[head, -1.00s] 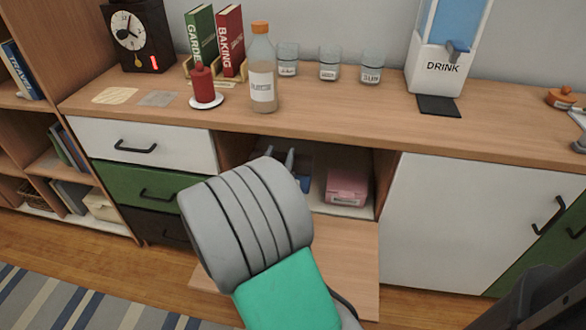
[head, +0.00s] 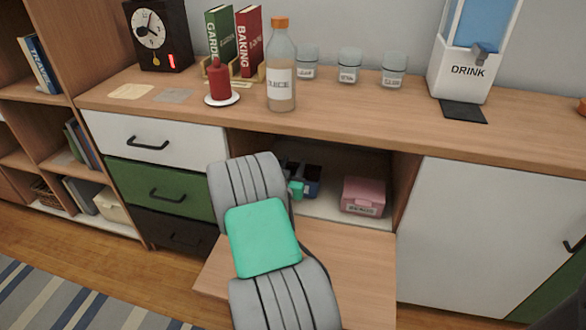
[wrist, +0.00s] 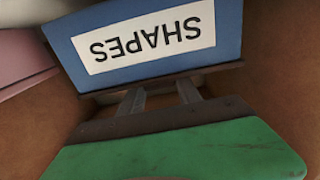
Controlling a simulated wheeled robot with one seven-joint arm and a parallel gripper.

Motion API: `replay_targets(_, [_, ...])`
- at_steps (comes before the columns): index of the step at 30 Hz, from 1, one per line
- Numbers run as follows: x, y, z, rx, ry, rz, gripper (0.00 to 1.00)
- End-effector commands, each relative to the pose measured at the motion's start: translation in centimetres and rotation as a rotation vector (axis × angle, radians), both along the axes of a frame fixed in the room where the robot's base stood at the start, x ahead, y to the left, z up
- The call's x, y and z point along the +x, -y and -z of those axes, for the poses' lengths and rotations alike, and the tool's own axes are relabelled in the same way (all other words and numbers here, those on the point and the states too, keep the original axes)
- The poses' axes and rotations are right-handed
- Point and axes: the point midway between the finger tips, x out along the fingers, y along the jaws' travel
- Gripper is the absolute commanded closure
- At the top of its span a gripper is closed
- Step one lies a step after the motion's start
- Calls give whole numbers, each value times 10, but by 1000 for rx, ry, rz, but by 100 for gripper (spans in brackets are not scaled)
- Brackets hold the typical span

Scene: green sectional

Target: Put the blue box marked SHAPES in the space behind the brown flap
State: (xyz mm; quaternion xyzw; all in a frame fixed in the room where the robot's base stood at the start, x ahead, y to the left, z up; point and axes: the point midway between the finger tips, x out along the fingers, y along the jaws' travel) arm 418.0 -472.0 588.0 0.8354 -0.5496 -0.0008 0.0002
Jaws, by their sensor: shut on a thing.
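The blue box marked SHAPES (wrist: 150,40) fills the top of the wrist view, its label upside down. My gripper (wrist: 160,92) is shut on it, with the two fingers reaching its near lower edge. In the head view the blue box (head: 313,187) shows inside the open cabinet space, left of the pink box, partly hidden by my arm. The brown flap (head: 365,270) is folded down and lies flat in front of the space. My fingers are hidden in the head view. I cannot tell whether the box rests on the cabinet floor.
A pink box (head: 363,196) sits on the right of the space. Drawers (head: 160,180) stand on the left and a white door (head: 480,230) on the right. A bottle (head: 281,85), a red candle (head: 219,80) and glass jars (head: 349,67) stand on the top above.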

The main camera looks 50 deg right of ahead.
Motion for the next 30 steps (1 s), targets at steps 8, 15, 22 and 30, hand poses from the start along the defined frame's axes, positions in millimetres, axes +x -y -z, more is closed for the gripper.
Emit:
replay_targets(8, [0, 0, 1, -2, 2, -1, 100])
replay_targets(15, [0, 0, 6, -2, 3, -1, 100])
replay_targets(22, [0, 0, 9, -1, 2, -1, 100])
replay_targets(30, [0, -1, 12, 4, -2, -1, 40])
